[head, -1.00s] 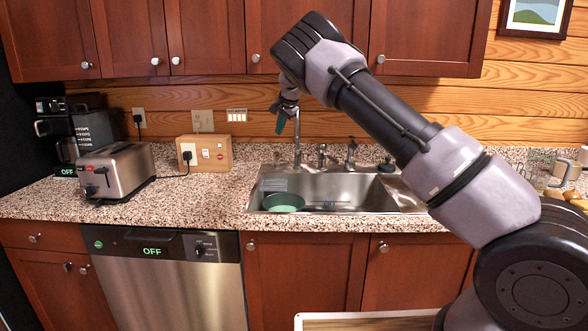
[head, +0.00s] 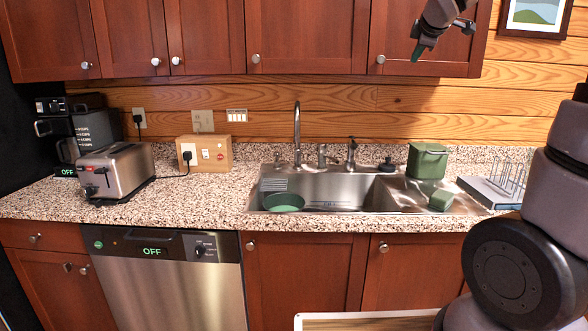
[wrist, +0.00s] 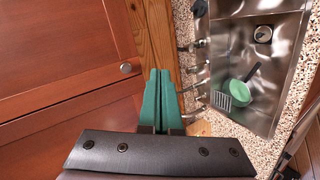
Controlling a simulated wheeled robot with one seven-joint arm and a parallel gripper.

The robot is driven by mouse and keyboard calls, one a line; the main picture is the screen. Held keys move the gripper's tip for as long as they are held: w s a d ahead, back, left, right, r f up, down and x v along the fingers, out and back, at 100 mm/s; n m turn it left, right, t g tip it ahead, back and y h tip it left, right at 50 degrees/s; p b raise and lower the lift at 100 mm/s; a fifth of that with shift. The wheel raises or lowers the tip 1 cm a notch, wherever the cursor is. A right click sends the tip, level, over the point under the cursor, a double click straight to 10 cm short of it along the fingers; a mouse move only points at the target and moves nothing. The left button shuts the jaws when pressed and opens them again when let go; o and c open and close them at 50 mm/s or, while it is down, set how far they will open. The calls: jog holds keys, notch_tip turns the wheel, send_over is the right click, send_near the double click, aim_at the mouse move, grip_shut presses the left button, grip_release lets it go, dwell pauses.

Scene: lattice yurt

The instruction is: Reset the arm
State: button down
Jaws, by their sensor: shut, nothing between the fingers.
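My gripper (head: 421,51) is raised high at the upper right in the head view, in front of the wall cabinets. Its green fingers point down and are together, with nothing between them. In the wrist view, my gripper (wrist: 160,92) shows its two green fingers side by side. My arm rises at the right edge of the head view, and part of it is out of the picture.
The steel sink (head: 335,187) holds a green pan (head: 284,202). A green bin (head: 427,161), a small green block (head: 441,200) and a wire rack (head: 492,190) are to its right. A toaster (head: 115,171) stands left. Wall cabinets (head: 305,35) hang close behind my gripper.

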jog(key=s+a+f+m+g+y, duration=0.1)
jog(key=s+a+f+m, duration=0.2)
jog(key=s+m, duration=0.3)
jog(key=s+a+f+m+g+y, duration=0.1)
jog(key=s+m, duration=0.5)
jog(key=s, duration=0.8)
jog(key=s+a+f+m+g+y, duration=0.1)
jog(key=s+a+f+m+g, duration=0.2)
jog(key=s, duration=0.7)
notch_tip(320, 180, down, 4)
jog(key=a+m, duration=0.2)
jog(key=m, duration=0.1)
jog(key=shift+s+a+y, duration=0.2)
jog(key=shift+s+y, duration=0.1)
jog(key=shift+y, duration=0.1)
